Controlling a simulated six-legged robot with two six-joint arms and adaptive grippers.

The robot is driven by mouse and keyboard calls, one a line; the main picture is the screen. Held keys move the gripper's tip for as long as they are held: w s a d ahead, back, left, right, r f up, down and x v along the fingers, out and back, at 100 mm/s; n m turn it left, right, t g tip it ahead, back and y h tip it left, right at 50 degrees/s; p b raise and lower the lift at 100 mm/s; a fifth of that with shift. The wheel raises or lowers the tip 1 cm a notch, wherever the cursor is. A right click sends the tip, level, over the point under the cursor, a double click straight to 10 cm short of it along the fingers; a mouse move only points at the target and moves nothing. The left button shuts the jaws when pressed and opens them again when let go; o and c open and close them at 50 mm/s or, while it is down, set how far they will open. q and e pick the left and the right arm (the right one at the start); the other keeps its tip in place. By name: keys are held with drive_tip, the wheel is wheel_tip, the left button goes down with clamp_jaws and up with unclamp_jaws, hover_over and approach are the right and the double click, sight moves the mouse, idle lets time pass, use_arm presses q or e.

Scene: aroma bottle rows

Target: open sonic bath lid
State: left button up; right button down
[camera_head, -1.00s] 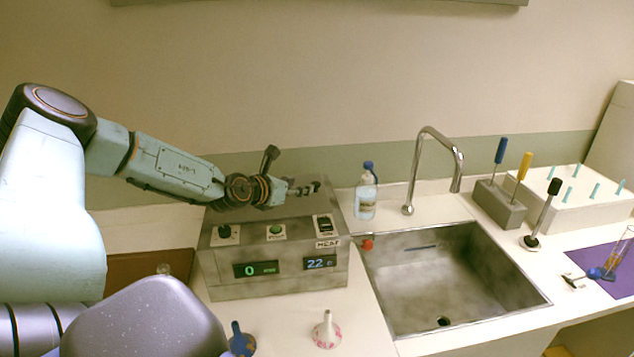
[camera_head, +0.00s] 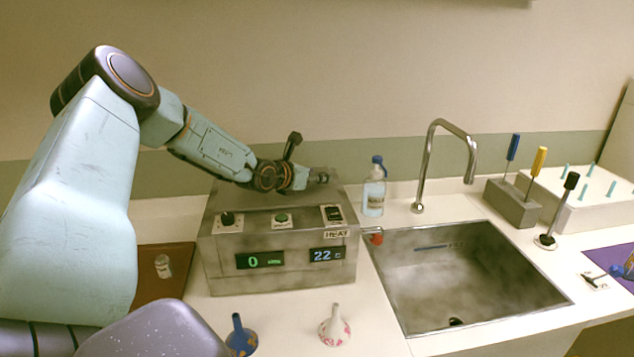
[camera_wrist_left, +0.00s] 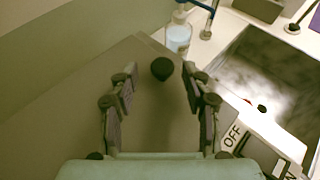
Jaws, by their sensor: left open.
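The sonic bath (camera_head: 285,272) is a grey metal box with dials, a HEAT switch and displays reading 0 and 22. Its flat lid (camera_head: 225,195) is down on top. In the left wrist view the lid (camera_wrist_left: 150,115) carries a dark round knob (camera_wrist_left: 162,68). My left gripper (camera_head: 322,177) is over the lid towards its back right. In the wrist view the left gripper (camera_wrist_left: 160,75) is open, with the knob between its fingertips in the picture; I cannot tell the height gap. The knob is hidden by the gripper in the head view. My right gripper is out of view.
A blue-capped bottle (camera_head: 374,190) stands right of the bath, close to the gripper. A faucet (camera_head: 425,165) and sink (camera_head: 460,285) are further right. Two funnels (camera_head: 241,338) (camera_head: 335,328) stand in front. A small vial (camera_head: 163,266) stands on a brown board (camera_head: 165,288) at left.

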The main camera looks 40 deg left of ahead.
use_arm(q)
drive_tip(key=shift+x, duration=0.9)
drive_tip(key=shift+s+d+r, duration=0.2)
drive_tip(key=shift+s+d, duration=0.05)
drive_tip(key=shift+s+r, duration=0.2)
drive_tip(key=shift+s, duration=0.15)
drive_tip(key=shift+c, duration=0.2)
drive_tip(key=shift+w+a+f, duration=0.1)
drive_tip(key=shift+w+f, duration=0.2)
drive_tip(key=shift+w, duration=0.15)
drive_tip(key=c, duration=0.5)
drive_tip(key=shift+s, duration=0.1)
clamp_jaws()
drive_tip(key=shift+f, duration=0.1)
